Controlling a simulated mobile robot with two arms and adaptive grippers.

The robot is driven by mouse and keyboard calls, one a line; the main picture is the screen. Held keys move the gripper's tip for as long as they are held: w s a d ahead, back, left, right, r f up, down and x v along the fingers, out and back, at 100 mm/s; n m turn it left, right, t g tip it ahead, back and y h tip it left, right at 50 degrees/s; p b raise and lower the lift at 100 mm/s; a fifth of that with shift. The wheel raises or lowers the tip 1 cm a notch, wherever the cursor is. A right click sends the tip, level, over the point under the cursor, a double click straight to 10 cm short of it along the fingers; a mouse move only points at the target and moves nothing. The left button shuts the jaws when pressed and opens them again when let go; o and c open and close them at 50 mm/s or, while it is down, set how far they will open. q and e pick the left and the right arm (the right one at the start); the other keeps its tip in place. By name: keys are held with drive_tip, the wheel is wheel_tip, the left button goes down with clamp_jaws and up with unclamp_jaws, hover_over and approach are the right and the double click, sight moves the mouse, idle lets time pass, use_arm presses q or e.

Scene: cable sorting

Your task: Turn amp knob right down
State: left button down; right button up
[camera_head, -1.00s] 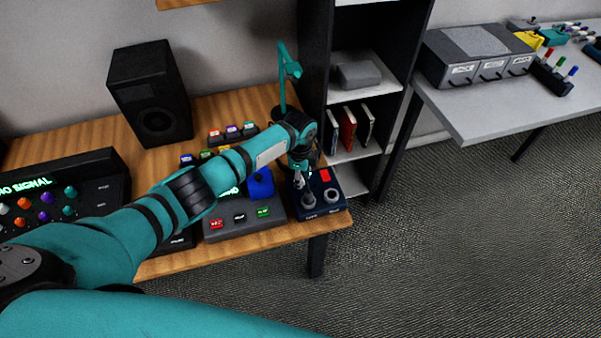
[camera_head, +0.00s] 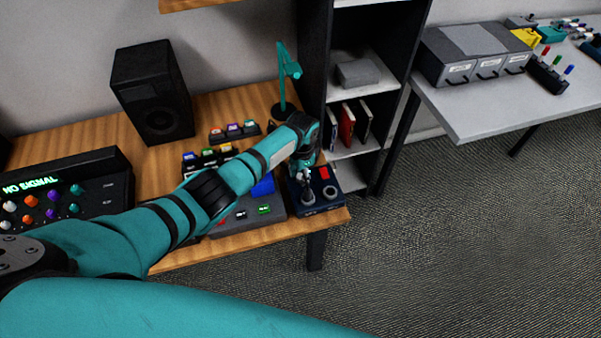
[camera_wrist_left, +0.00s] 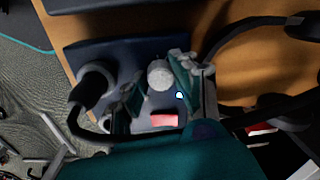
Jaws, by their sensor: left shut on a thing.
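The amp appears to be the dark blue box (camera_head: 318,207) at the right front corner of the wooden desk. My left gripper (camera_head: 305,177) reaches down over the left knob. In the left wrist view, a pale round knob top (camera_wrist_left: 159,73) sits between the two fingers, which are closed in on it. The fingers partly hide the knob's sides, and I cannot read its setting. My right gripper is not seen.
A grey panel (camera_head: 228,226) with small coloured labels stands left of the amp, partly under my arm. A teal lamp (camera_head: 284,85) stands behind it, and a black shelf unit (camera_head: 313,60) rises close by. A speaker (camera_head: 152,95) and a "NO SIGNAL" console (camera_head: 75,190) are farther left.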

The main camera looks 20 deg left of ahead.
use_arm(q)
drive_tip(key=shift+r, duration=0.1)
idle(0.4)
drive_tip(key=c, duration=1)
unclamp_jaws()
drive_tip(key=r, duration=1.2)
drive_tip(key=shift+s+d, duration=0.15)
drive_tip(key=shift+s, duration=0.05)
drive_tip(key=shift+f, duration=0.1)
